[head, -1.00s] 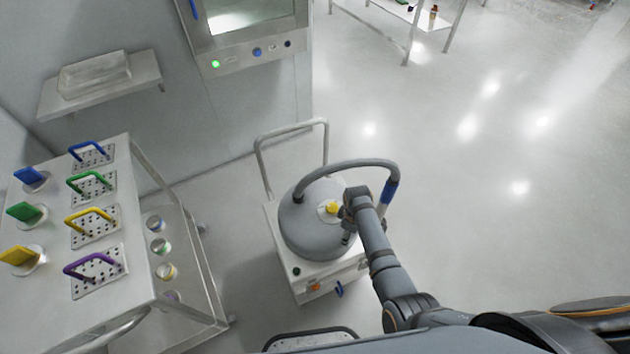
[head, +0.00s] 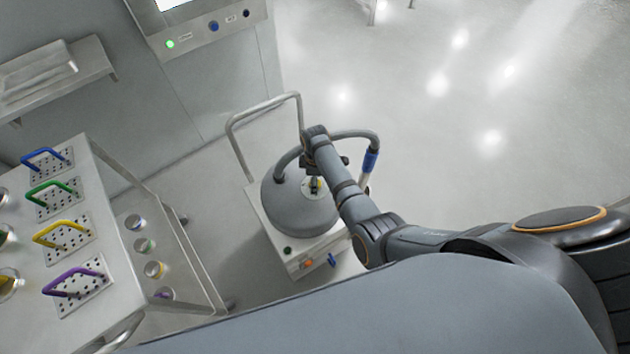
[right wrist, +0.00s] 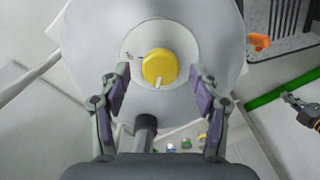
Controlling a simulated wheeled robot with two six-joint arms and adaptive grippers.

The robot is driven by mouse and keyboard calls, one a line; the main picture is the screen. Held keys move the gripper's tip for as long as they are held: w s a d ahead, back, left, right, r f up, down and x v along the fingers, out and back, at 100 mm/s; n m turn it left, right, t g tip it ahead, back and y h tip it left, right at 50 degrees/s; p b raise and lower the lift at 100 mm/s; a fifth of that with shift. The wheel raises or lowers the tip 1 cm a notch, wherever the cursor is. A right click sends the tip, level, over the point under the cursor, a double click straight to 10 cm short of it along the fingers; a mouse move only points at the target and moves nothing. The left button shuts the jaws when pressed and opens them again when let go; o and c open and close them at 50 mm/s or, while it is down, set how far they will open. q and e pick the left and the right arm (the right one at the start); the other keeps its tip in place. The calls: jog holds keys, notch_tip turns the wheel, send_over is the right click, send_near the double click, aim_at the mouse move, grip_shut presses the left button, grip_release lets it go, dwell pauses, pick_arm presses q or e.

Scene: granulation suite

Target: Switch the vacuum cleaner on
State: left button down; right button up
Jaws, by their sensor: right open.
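The vacuum cleaner (head: 285,209) has a grey domed top on a pale wheeled base with a tube handle. A yellow knob (right wrist: 158,66) with a pale pointer mark sits on a light round plate on the dome. In the head view the knob is partly hidden behind my right arm. My right gripper (right wrist: 160,88) is open over the dome. In the right wrist view its two fingers lie either side of the knob, apart from it and slightly nearer the camera's lower edge. A small dark gripper, apparently my left (right wrist: 298,104), shows at the right wrist view's right edge; its jaws are unclear.
A grey hose (head: 357,137) with a blue cuff arches behind my arm. A steel cart (head: 120,205) with coloured handles stands at the left.

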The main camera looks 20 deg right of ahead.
jog(key=shift+f, duration=0.4)
pick_arm(q)
jog(key=shift+s+f, duration=0.1)
jog(key=shift+s, duration=0.05)
pick_arm(e)
jog(key=c, duration=1.2)
pick_arm(q)
jog(key=shift+s+a, duration=0.1)
jog(key=shift+s, duration=0.1)
pick_arm(e)
jog(key=shift+o, duration=0.2)
